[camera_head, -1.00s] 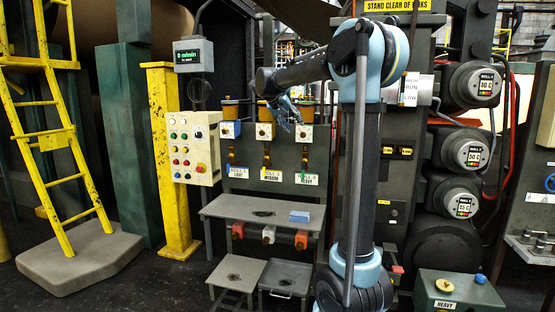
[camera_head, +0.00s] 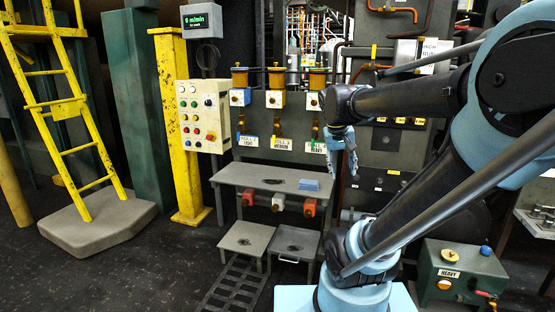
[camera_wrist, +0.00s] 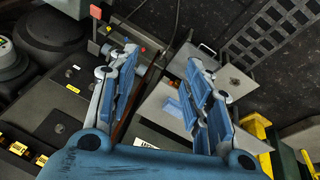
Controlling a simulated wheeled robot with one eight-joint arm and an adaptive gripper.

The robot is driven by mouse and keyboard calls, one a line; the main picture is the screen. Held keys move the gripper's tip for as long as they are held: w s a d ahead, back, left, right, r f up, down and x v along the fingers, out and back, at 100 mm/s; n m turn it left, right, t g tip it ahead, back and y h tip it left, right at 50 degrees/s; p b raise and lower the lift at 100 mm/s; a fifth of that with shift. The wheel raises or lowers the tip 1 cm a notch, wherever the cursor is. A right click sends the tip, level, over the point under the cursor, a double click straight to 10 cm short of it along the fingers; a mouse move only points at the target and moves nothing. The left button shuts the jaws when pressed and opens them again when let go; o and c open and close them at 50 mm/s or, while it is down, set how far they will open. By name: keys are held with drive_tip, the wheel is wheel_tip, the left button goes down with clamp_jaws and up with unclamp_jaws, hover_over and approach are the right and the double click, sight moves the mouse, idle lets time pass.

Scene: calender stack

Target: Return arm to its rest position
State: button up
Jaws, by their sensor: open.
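My gripper (camera_head: 343,157) shows at the end of my arm in the head view, pointing down in front of the dark machine panel, right of the three labelled feeders. In the wrist view my gripper (camera_wrist: 161,85) has its two blue-grey fingers spread wide, with nothing between them. It is open and empty, apart from any surface. My arm comes in from the right side of the head view, bent at the elbow, and hides part of the roll machine behind it.
A grey shelf (camera_head: 240,177) holds a blue pad (camera_head: 309,185). Two low plates stand below it. A button panel (camera_head: 203,115) hangs by a yellow post (camera_head: 176,130). A yellow ladder (camera_head: 60,108) stands left. A dark box marked HEAVY (camera_head: 462,272) stands right. Floor at left front is clear.

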drive_tip(key=s+a+f+y, duration=0.2)
drive_tip(key=s+f, duration=1.1)
drive_tip(key=f, duration=0.1)
drive_tip(key=shift+s+a+f+n+g+y, duration=0.15)
drive_tip(key=shift+s+n+g+y, duration=0.15)
drive_tip(key=shift+s+g, duration=0.1)
drive_tip(key=shift+w+f, duration=0.2)
drive_tip(key=shift+w, duration=0.25)
